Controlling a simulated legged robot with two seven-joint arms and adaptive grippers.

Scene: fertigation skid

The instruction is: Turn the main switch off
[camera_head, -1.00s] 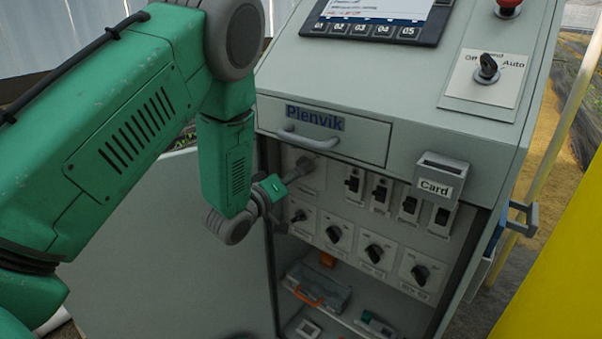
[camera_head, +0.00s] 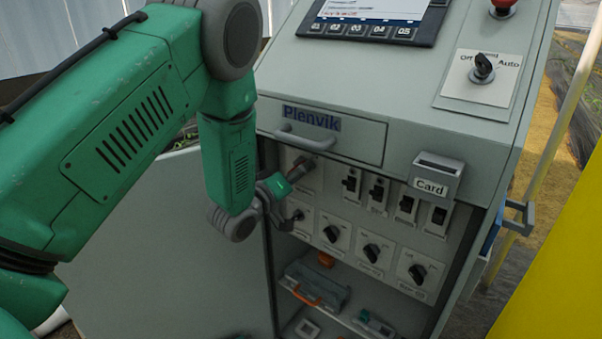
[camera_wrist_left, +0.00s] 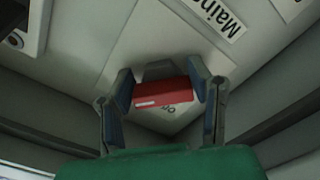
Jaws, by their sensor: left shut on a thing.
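The red handle of the main switch (camera_wrist_left: 163,94) shows in the left wrist view, in front of a pale plate with partly hidden lettering. A label reading "Main" (camera_wrist_left: 216,14) is above it, cut by the picture's top edge. My left gripper (camera_wrist_left: 160,88) is shut on the red handle, with a dark finger at each side. In the head view the left gripper (camera_head: 294,190) is at the left of the recessed switch panel, below the drawer. My right gripper is not in view.
Several breakers (camera_head: 376,190) and rotary knobs (camera_head: 371,253) sit to the right of the gripper. A drawer handle (camera_head: 305,138) overhangs just above, and a card holder (camera_head: 436,177) juts out at right. A toolbox (camera_head: 316,287) lies on the shelf below.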

